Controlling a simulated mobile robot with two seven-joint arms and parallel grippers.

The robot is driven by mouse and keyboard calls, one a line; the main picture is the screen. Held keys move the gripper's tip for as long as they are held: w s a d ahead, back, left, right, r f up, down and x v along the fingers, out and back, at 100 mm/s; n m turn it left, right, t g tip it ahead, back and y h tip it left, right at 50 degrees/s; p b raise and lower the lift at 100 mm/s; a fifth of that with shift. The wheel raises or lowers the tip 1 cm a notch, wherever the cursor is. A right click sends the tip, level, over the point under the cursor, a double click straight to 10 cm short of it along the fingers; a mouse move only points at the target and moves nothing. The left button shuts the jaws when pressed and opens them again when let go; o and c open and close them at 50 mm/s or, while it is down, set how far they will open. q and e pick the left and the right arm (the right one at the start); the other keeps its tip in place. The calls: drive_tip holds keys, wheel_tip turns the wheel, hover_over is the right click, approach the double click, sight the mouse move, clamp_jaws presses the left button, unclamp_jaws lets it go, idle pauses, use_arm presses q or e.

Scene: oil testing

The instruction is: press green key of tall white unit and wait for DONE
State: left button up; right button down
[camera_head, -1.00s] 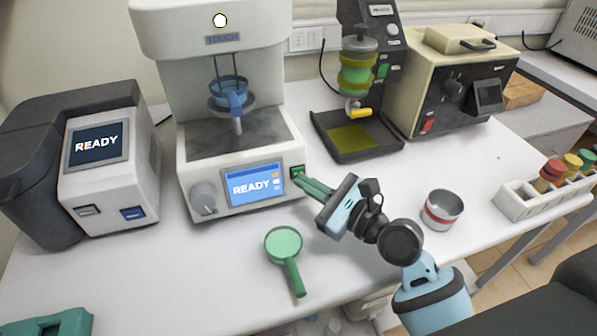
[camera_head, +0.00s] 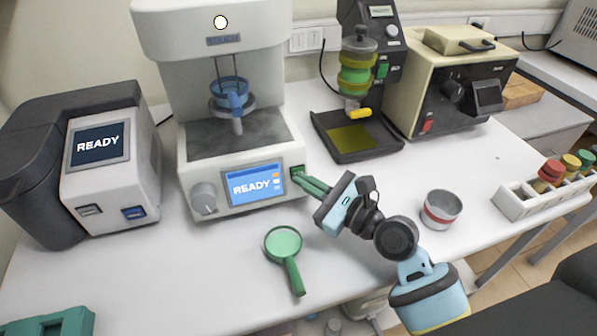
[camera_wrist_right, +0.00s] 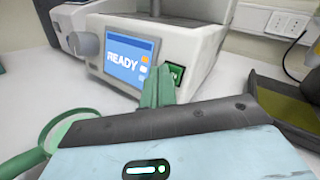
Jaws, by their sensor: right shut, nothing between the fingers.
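The tall white unit (camera_head: 160,25) stands at the back left of the table. Its screen (camera_head: 254,186) reads READY in the head view, and the screen (camera_wrist_right: 128,60) reads the same in the wrist view. The green key (camera_head: 297,171) is right of the screen on the front panel; it also shows in the wrist view (camera_wrist_right: 176,73), partly covered by my fingers. My right gripper (camera_head: 305,180) is shut and empty, its green fingertips at the key. I cannot tell whether they touch it. My left gripper is not in view.
A grey-and-white unit (camera_head: 150,165) reading READY stands at the left. A green magnifier (camera_head: 291,275) and a red-banded metal cup (camera_head: 441,210) lie near my right arm. A black stand (camera_head: 355,155), a beige box (camera_head: 407,75) and a white rack (camera_head: 511,203) are at the right.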

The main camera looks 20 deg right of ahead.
drive_tip(key=shift+w+f, duration=0.1)
drive_tip(key=shift+w, duration=0.3)
idle(0.3)
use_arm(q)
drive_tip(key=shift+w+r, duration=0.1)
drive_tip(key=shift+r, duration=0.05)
use_arm(e)
drive_tip(key=shift+s, duration=0.15)
drive_tip(key=shift+s+r+p, duration=0.25)
drive_tip(key=shift+s+p, duration=0.2)
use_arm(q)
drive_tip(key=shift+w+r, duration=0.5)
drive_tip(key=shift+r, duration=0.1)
use_arm(e)
drive_tip(key=shift+s, duration=0.2)
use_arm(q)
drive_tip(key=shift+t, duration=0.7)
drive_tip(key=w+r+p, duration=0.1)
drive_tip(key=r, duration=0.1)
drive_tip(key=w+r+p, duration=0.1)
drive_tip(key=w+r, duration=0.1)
use_arm(e)
drive_tip(key=s, duration=0.2)
drive_tip(key=s+r, duration=0.1)
drive_tip(key=s, duration=0.2)
drive_tip(key=shift+d+r, duration=0.1)
drive_tip(key=shift+d, duration=0.05)
